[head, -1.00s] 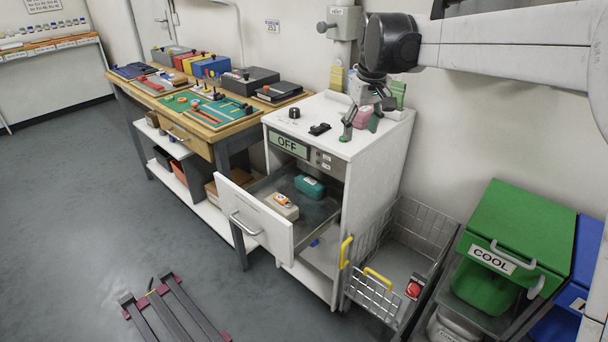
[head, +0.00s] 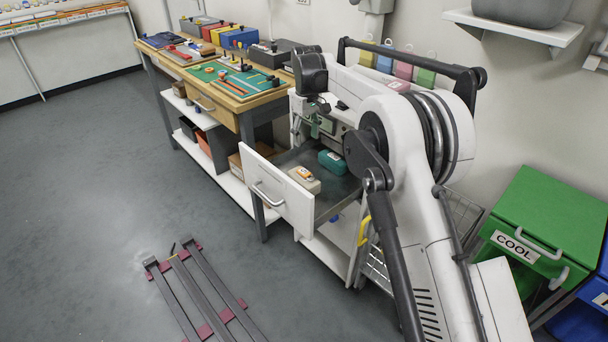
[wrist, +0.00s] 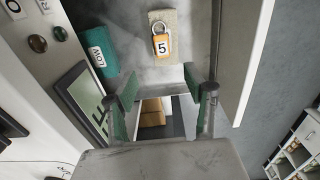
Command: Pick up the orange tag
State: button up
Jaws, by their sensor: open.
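The orange tag (wrist: 162,45) is a small orange piece with a grey loop and a white face marked 5. It lies on a beige block (wrist: 169,20) inside the open drawer (head: 285,201); the tag also shows small in the head view (head: 305,173). A teal box (wrist: 97,52) labelled LOW lies left of it. My gripper (wrist: 166,97) is open and empty, its two green-padded fingers apart, with the tag beyond their tips in the wrist view. In the head view, my gripper (head: 317,128) is above the drawer's back part, partly hidden by my arm.
The drawer's front panel (wrist: 240,60) rises at the right in the wrist view. The cabinet front with its display (wrist: 82,98) is close at left. A workbench (head: 232,112) with tools stands beside the cabinet. A green COOL bin (head: 550,215) stands at right.

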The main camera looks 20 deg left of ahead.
aim_at(304, 172)
jog(key=f+b, duration=0.1)
jog(key=f, duration=0.3)
jog(key=f+b, duration=0.1)
jog(key=f, duration=0.4)
jog(key=f+b, duration=0.1)
jog(key=f, duration=0.4)
jog(key=shift+a, duration=0.3)
jog(key=c, duration=1)
